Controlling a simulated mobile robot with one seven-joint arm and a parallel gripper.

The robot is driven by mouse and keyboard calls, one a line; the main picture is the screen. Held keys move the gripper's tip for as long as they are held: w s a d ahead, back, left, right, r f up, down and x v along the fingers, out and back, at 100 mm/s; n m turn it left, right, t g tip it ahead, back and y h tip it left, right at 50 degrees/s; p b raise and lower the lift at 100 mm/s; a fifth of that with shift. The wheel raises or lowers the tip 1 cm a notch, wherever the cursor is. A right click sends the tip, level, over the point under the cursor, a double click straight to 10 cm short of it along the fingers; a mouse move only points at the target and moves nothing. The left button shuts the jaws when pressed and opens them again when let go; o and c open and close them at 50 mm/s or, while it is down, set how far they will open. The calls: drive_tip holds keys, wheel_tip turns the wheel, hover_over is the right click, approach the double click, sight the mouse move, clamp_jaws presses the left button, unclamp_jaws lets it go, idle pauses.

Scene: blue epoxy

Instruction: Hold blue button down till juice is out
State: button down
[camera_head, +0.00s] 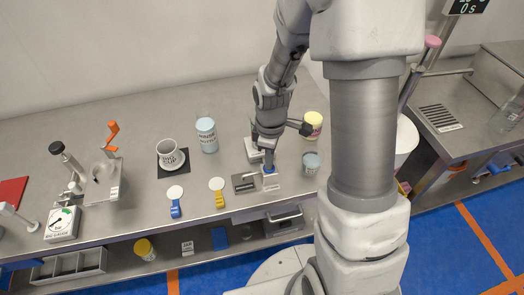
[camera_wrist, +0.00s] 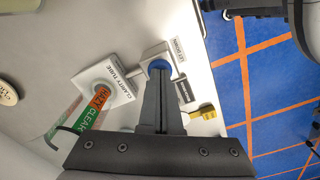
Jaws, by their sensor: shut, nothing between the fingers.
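The blue button (camera_wrist: 157,65) sits on a small white box in the wrist view, directly at the tips of my shut gripper (camera_wrist: 160,76). The fingers cover part of it, and they appear to touch it. I cannot tell how far it is pressed. In the head view, my gripper (camera_head: 269,163) points down at the blue button (camera_head: 270,171) near the counter's front edge. Beside it in the wrist view is a white block (camera_wrist: 103,84) reading "CLARITY" with an orange and green "HAZY/CLEAR" strip (camera_wrist: 95,108). No juice flow is visible.
Counter between mug and jar is clear.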

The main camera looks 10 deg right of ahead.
idle(0.4)
wheel_tip(320, 180, up, 8)
drive_tip(key=p, duration=0.6)
idle(0.4)
drive_tip(key=shift+r, duration=0.1)
drive_tip(key=s+r+m+t, duration=0.2)
drive_tip(key=s+r+m, duration=0.4)
drive_tip(key=r, duration=0.6)
drive_tip(key=s+r+m+t, duration=0.3)
drive_tip(key=s+r+m, duration=0.3)
drive_tip(key=r, duration=0.5)
drive_tip(key=shift+s+r+t, duration=0.3)
drive_tip(key=shift+s+r, duration=0.1)
drive_tip(key=shift+s, duration=0.55)
